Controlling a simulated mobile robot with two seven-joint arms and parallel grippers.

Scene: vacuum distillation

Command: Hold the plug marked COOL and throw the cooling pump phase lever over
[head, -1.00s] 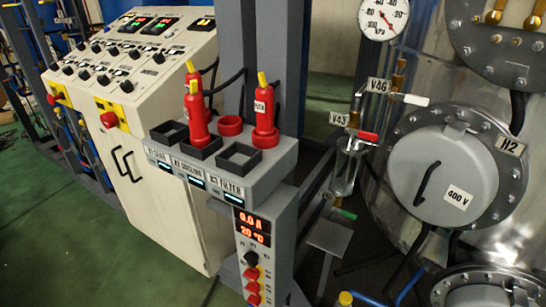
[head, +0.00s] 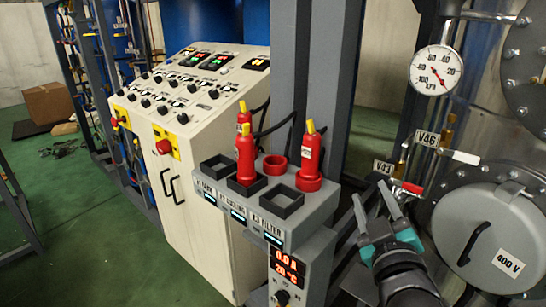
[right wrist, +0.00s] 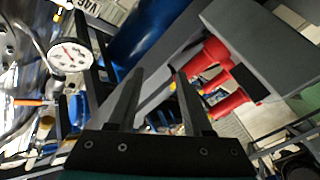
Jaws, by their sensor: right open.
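Several red plugs with yellow tips stand at the grey socket panel (head: 310,247). One red plug (head: 246,160) stands at the middle square frame, above the label that reads like COOLING. Another (head: 243,121) stands behind it, and a third (head: 311,155) stands at the right. The plug markings are too small to read, so I cannot tell which says COOL. A black knob (head: 283,297) shows below the red display; I cannot identify the phase lever. My right gripper (head: 372,196) is open and empty, right of the panel and apart from the plugs. Red plugs (right wrist: 222,75) also show in the right wrist view.
A white control console (head: 190,110) with several knobs stands left of the panel. A grey post (head: 303,60) rises behind the plugs. The steel vessel with its round cover (head: 480,240), a gauge (head: 435,70) and valves crowd the right. Green floor is open at left.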

